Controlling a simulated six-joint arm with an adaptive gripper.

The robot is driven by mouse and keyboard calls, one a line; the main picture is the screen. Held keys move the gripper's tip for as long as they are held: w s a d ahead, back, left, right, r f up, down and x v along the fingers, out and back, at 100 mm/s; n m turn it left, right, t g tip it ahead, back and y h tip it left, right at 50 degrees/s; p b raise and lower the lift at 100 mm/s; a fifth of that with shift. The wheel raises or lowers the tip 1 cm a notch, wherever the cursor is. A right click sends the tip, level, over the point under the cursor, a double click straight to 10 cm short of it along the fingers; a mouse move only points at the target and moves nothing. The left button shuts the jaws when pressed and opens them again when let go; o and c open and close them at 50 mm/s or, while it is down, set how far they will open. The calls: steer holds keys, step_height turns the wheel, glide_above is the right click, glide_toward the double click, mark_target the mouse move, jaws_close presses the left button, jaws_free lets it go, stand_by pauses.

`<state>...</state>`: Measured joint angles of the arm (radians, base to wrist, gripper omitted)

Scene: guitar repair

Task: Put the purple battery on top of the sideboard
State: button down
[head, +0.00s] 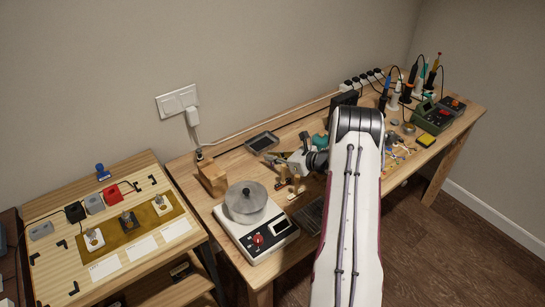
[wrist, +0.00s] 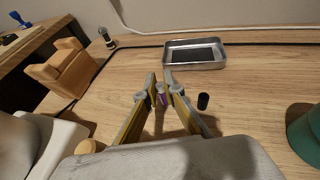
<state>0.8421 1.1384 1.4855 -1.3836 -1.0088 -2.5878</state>
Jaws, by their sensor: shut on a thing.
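My gripper (wrist: 160,90) is shut on the purple battery (wrist: 160,98), a small piece of which shows between the fingertips in the wrist view. The fingers hide most of the battery. In the head view my gripper (head: 274,157) is over the middle of the workbench, pointing left; the battery is too small to make out there. A lower wooden unit with a shelf, at the left of the head view, may be the sideboard (head: 140,169). Its top holds a mat and several small items.
Soldering tools crowd the far right. A gap separates bench and left unit.

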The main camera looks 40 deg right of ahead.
steer(key=shift+f, duration=0.15)
steer(key=c, duration=2.2)
jaws_free()
steer(key=shift+o, duration=0.2)
steer(key=v, duration=1.2)
steer(key=shift+r, duration=0.2)
